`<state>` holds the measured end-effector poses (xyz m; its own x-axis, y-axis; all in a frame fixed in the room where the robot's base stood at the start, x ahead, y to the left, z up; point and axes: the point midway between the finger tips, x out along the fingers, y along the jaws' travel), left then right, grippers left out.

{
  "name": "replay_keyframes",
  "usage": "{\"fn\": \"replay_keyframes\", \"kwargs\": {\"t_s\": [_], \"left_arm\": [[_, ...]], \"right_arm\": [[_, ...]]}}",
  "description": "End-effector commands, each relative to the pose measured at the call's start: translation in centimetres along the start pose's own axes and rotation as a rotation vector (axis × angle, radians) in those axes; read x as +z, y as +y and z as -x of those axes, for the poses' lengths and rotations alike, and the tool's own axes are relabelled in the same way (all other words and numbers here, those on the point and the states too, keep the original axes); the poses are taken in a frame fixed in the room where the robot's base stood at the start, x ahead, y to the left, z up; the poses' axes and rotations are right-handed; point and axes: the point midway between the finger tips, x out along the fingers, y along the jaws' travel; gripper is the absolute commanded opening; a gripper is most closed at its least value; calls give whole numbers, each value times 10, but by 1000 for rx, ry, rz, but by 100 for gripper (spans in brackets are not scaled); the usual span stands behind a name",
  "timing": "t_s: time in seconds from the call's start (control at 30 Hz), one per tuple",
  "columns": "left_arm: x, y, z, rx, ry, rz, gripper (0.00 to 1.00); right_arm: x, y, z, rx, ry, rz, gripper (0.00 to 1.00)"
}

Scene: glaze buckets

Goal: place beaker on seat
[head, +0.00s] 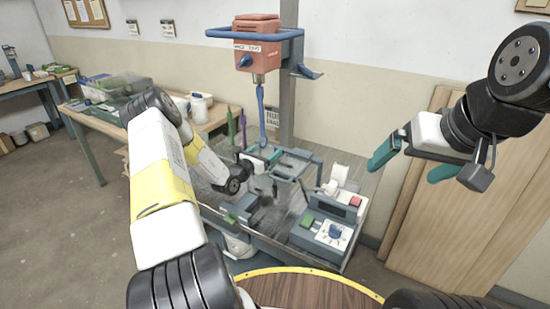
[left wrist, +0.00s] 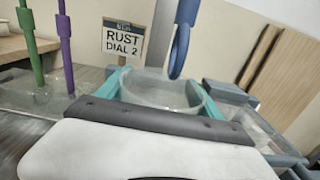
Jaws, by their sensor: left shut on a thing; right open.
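My left gripper (left wrist: 165,92) is shut on a clear beaker (left wrist: 160,88), with teal fingers on either side of it in the left wrist view. In the head view the left gripper is small, below the mixer, and the beaker is hard to make out there. A blue stirring paddle (head: 262,108) hangs from the red mixer (head: 257,45); its looped end (left wrist: 181,45) shows just above or behind the beaker's rim. I cannot clearly identify the seat; a blue-grey frame (head: 314,172) lies beside the left gripper. My right gripper (head: 412,162) is open and empty, raised at the right.
Green (left wrist: 27,45) and purple (left wrist: 66,50) rods stand in clear containers left of the beaker. A sign (left wrist: 123,40) reads "RUST DIAL 2". A control box with a blue dial (head: 336,231) stands at the bench's front right. A wooden board (head: 465,215) leans at the right.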

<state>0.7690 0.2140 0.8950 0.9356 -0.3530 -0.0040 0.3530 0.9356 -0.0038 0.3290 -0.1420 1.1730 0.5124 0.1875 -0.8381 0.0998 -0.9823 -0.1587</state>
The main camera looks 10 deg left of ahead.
Motion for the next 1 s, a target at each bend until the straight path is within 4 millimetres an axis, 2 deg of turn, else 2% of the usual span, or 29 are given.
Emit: {"fn": "replay_keyframes", "kwargs": {"t_s": [0.23,0.5,0.87,0.9,1.0], "left_arm": [[-14,5,0,8,-8,-4,3],[-45,7,0,11,-8,-4,3],[-48,8,0,12,-9,-5,3],[-50,8,1,12,-4,-5,81],[-50,8,1,13,-4,-5,97]], "right_arm": [[0,0,0,0,0,0,97],[0,0,0,0,0,0,97],[0,0,0,0,0,0,97],[0,0,0,0,0,0,97],[0,0,0,0,0,0,97]]}}
